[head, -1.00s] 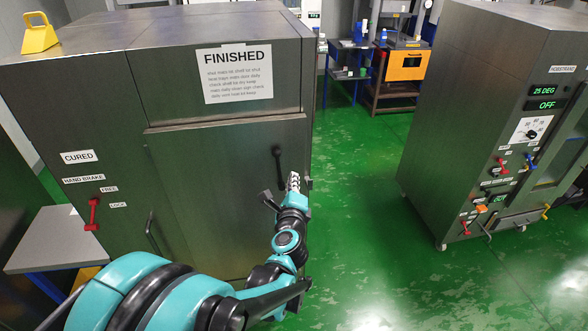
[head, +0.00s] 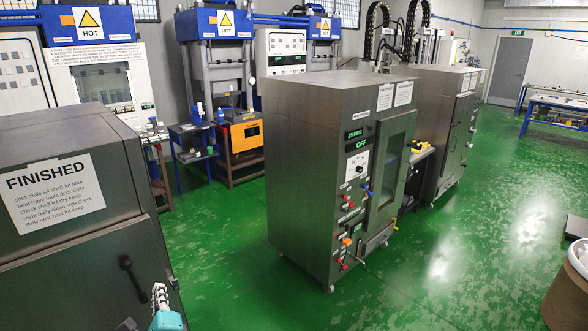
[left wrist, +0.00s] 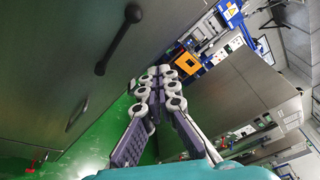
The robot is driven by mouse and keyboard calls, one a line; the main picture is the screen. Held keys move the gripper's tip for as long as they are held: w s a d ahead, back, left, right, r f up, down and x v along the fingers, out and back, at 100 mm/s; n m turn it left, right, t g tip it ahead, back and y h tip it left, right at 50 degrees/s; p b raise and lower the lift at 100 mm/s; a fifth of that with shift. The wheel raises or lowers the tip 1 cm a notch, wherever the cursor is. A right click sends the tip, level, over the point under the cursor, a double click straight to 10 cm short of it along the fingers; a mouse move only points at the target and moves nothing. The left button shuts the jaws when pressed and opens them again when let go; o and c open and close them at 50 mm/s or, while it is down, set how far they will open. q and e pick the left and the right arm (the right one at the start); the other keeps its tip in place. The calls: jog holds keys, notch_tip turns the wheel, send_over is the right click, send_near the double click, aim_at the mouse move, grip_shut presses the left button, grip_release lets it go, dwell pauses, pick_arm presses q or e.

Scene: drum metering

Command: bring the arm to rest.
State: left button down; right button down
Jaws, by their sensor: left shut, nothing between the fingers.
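My left gripper (head: 160,297) shows at the lower left of the head view, in front of the metal cabinet (head: 60,250) with the FINISHED sign (head: 52,195). In the left wrist view its fingers (left wrist: 150,85) are shut with nothing between them. The cabinet's dark door handle (head: 132,276) is just left of and above the gripper in the head view. The handle also shows at the upper left of the left wrist view (left wrist: 120,38), apart from the fingers. Most of my left arm is out of the head view. My right gripper is not in view.
A second metal cabinet (head: 310,150) with a display reading OFF stands in the middle, with coloured levers on its front. A brown drum (head: 570,295) is at the right edge. Green floor (head: 450,250) between is clear.

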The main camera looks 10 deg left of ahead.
pick_arm(q)
jog(key=w+d+m+t+h+b, duration=0.1)
jog(key=d+m+h, duration=0.5)
jog(key=d+m, duration=0.75)
jog(key=w+d+m+t+h+b, duration=0.1)
jog(key=d+m+h, duration=0.6)
jog(key=m, duration=1.1)
jog(key=s+d+f+m+g+b, duration=0.1)
jog(key=s+d+f+m+g, duration=0.4)
jog(key=m, duration=0.7)
jog(key=s+a+f+m+g+y, duration=0.3)
jog(key=s+a+f+m+g, duration=0.1)
jog(key=s+f+m, duration=0.3)
jog(key=s+m, duration=0.2)
jog(key=m, duration=0.1)
jog(key=shift+a+m+b, duration=0.25)
jog(key=shift+m+b, duration=0.1)
jog(key=shift+b, duration=0.05)
